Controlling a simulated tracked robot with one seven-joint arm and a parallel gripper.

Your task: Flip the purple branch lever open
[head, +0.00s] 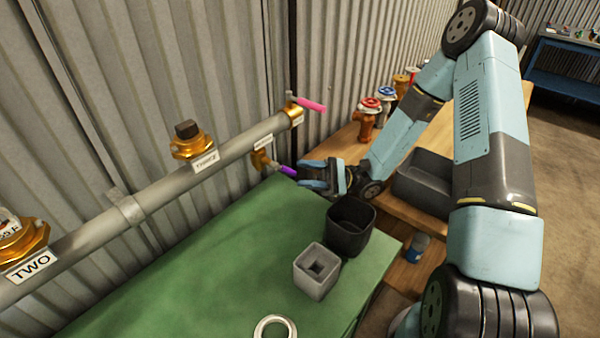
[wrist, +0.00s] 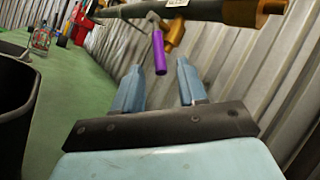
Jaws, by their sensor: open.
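The purple branch lever (head: 288,171) sticks out from a brass branch valve (head: 261,158) below the grey pipe, near its right end. In the wrist view the purple lever (wrist: 159,54) hangs from the brass fitting, just beyond and between my fingertips. My gripper (head: 312,174) is open, close to the right of the lever. In the wrist view my gripper (wrist: 158,75) has its two blue fingers apart with nothing between them. I cannot tell whether a finger touches the lever.
A pink lever (head: 312,105) sits at the pipe's right end, above. A black bin (head: 350,226) and a grey box (head: 316,271) stand on the green bench (head: 190,265) below my gripper. The corrugated wall (head: 140,80) is close behind the pipe. Several valves (head: 367,120) stand behind my arm.

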